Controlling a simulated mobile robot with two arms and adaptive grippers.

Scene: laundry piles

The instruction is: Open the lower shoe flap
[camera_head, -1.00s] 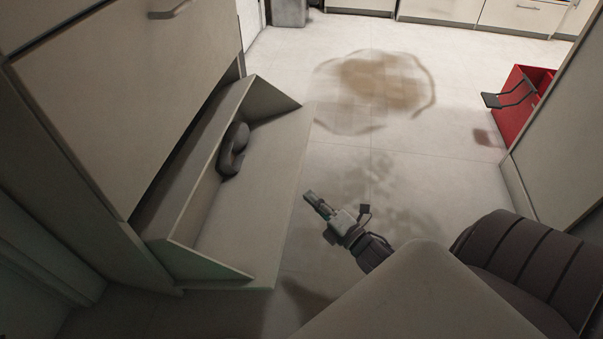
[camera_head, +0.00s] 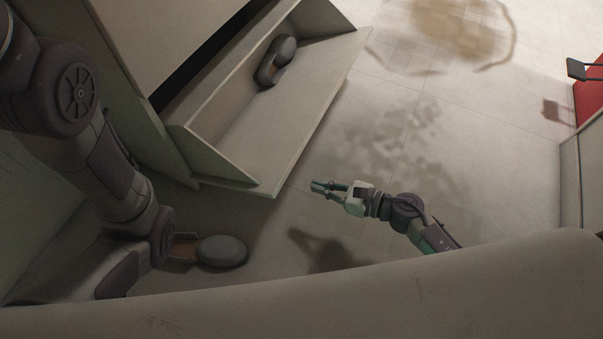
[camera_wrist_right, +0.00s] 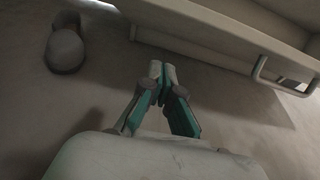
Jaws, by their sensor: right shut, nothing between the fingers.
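The lower shoe flap (camera_head: 309,90) is tilted out from the cabinet, its inside showing in the head view. A dark grey slipper-like shoe (camera_head: 273,66) lies in it. My right gripper (camera_head: 318,187) is shut and empty, in front of the flap's outer edge and apart from it. Its closed fingertips also show in the right wrist view (camera_wrist_right: 163,70). In that view a panel with a handle (camera_wrist_right: 284,79) is at the upper right. My left arm crosses the left of the head view; I cannot see its gripper.
A closed cabinet front (camera_head: 170,30) is above the flap. A grey shoe-like thing (camera_head: 222,250) is on the floor beside my left arm; a similar one shows in the wrist view (camera_wrist_right: 65,48). A red container (camera_head: 590,100) is at the far right. Floor around the right gripper is clear.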

